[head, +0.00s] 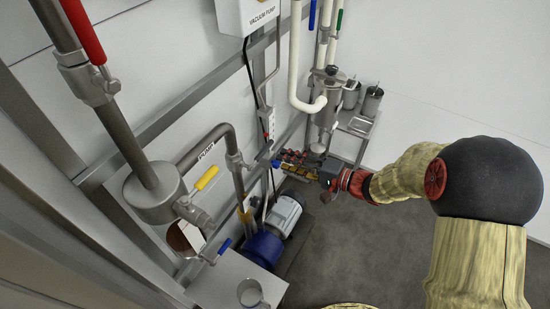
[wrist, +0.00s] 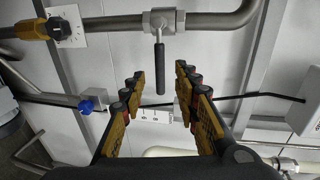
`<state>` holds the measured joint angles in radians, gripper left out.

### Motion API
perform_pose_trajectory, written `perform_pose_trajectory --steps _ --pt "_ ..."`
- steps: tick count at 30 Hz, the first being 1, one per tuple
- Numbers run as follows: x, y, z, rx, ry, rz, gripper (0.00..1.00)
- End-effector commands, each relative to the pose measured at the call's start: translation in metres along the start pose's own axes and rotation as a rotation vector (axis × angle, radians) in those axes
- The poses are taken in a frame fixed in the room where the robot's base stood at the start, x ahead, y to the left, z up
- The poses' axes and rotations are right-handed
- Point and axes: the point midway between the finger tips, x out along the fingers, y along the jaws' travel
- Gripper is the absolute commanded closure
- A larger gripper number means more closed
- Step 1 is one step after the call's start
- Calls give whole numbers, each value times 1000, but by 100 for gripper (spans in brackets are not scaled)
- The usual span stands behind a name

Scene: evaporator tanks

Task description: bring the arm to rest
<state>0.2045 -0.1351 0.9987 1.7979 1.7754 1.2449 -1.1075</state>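My gripper (head: 296,166) is at the end of my arm, out in front of the wall pipework in the head view. In the wrist view my gripper (wrist: 160,80) has its two yellow and black fingers spread apart with nothing held. A valve with a dark lever handle (wrist: 160,68) shows beyond the fingers, hanging from a steel pipe. The handle appears between the fingertips in the picture; I cannot tell how far off it is. My arm reaches in from the right in the head view.
Pipes with a yellow handle (head: 206,178) and a red handle (head: 84,32) stand at the left. A vacuum pump box (head: 248,16) hangs above. A blue pump motor (head: 264,248) sits low. A steel side table (head: 357,124) stands behind. Grey floor (head: 365,250) is open below my arm.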

Motion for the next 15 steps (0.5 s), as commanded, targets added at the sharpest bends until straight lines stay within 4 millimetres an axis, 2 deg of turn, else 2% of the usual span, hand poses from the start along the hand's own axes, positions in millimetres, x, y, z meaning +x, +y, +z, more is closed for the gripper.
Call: perform_pose_trajectory --steps 3,6,15 --pt "-12 0 0 0 2 0 69" --pt "-16 0 0 1 0 0 69" --pt "-17 0 1 0 -1 0 69"
